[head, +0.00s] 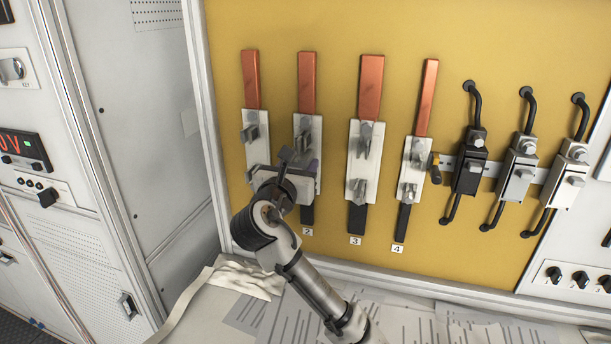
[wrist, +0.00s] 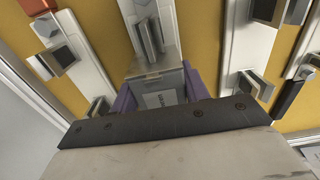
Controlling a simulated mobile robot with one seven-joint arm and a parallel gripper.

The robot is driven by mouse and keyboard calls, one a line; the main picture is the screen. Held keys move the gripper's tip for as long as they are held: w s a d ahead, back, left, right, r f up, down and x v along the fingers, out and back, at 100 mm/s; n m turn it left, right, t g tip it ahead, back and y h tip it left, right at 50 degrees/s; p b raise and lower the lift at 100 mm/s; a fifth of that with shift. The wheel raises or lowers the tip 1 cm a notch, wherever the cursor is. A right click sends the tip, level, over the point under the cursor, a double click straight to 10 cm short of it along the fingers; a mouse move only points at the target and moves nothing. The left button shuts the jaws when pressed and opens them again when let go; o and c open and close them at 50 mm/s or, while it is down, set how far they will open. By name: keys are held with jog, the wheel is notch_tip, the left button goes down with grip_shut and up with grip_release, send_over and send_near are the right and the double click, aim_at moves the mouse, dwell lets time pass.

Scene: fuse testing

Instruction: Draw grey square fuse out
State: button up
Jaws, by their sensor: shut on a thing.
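My gripper (head: 300,168) is at the lower part of the second holder from the left, marked 2, on the yellow panel. In the wrist view its two purple fingers (wrist: 160,82) are shut on a grey square fuse (wrist: 163,97), one on each side. The fuse has a pale label on its face and sits at the lower end of the white holder plate (wrist: 145,14), below the upper metal clip (wrist: 148,38). My gripper hides the fuse in the head view. I cannot tell whether the fuse is still seated in its lower clip.
Similar holders stand close on both sides, including holder 3 (head: 363,142) with protruding metal clips. Three switch-like blocks, one black (head: 470,170), hang further right. Below is a pale table with papers (head: 400,322) and a crumpled cloth (head: 236,278). A grey cabinet (head: 145,120) bounds the left.

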jog(key=shift+v, duration=2.45)
